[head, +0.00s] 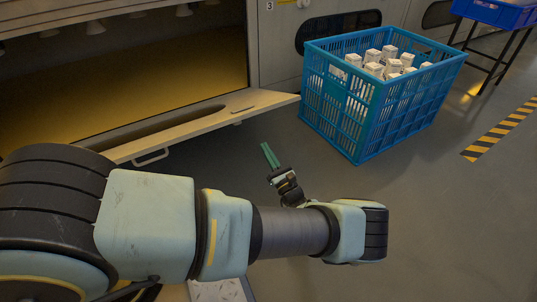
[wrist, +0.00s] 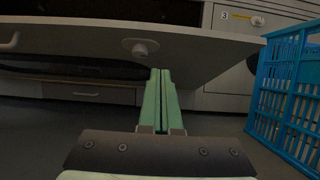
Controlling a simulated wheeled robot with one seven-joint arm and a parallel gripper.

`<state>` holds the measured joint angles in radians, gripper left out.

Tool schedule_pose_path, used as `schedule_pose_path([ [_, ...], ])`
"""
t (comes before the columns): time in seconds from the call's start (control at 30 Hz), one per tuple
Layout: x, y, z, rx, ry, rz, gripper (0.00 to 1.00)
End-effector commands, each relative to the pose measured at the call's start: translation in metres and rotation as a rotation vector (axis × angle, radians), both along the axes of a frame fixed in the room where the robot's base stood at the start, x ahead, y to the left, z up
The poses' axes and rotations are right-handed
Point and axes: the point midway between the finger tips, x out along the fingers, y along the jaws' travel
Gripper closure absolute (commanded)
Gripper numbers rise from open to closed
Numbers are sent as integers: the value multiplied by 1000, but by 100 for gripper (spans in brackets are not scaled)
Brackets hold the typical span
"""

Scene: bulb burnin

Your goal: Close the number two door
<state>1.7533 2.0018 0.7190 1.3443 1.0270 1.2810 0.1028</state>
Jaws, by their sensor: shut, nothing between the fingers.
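A pale grey door (head: 205,122) hangs open from the bottom edge of a lit cabinet compartment (head: 150,70), folded down and sticking out. No number shows on it; the closed bay to its right carries a 3. A bar handle (head: 151,157) is on its outer edge. The door also spans the upper wrist view (wrist: 205,55), with a round knob (wrist: 140,47) on its face. My gripper (head: 266,145) has green fingers, shut and empty, beyond the door's outer edge. In the wrist view the fingertips (wrist: 160,71) overlap the door's lower edge; I cannot tell whether they touch.
A blue crate (head: 353,128) full of white boxes stands on the floor right of the door. Several bulbs (head: 95,28) hang inside the compartment. A blue bin (head: 497,13) on a stand is at the far right. The floor between crate and arm is clear.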

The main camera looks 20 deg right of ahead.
Motion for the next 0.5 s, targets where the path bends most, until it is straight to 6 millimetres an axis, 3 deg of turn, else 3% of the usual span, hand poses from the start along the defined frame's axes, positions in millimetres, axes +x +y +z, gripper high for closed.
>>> schedule_pose_path([
  [0.27,53,8,21,-1,0,6,100],
  [0.5,65,9,51,-1,1,3,100],
])
